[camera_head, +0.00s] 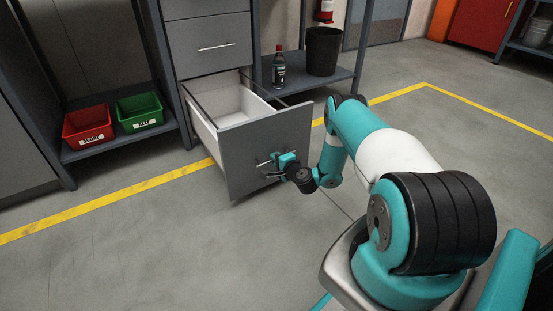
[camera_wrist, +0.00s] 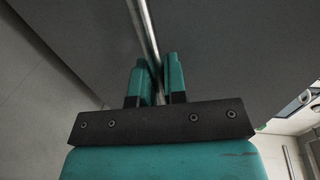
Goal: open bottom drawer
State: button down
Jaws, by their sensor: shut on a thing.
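The bottom drawer (camera_head: 265,140) of the grey cabinet stands pulled well out, and its white inside shows empty where I can see it. My gripper (camera_head: 279,160) is at the drawer's front, shut on its bar handle (camera_head: 263,164). In the wrist view, the teal fingers of my gripper (camera_wrist: 160,82) sit on either side of the metal handle (camera_wrist: 146,30), against the dark drawer front (camera_wrist: 70,45). Part of the handle is hidden by the fingers.
A closed drawer (camera_head: 208,47) with a handle is above. Red (camera_head: 88,125) and green (camera_head: 139,111) bins sit on a low shelf at left. A bottle (camera_head: 279,69) and a black bucket (camera_head: 322,51) stand on the shelf at right. The floor in front of the drawer is clear.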

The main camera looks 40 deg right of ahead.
jog(key=shift+s+a, duration=0.1)
jog(key=shift+a, duration=0.1)
jog(key=c, duration=1.2)
grip_release()
jog(key=shift+d, duration=0.1)
jog(key=shift+p+v, duration=8.65)
jog(key=shift+p, duration=1.45)
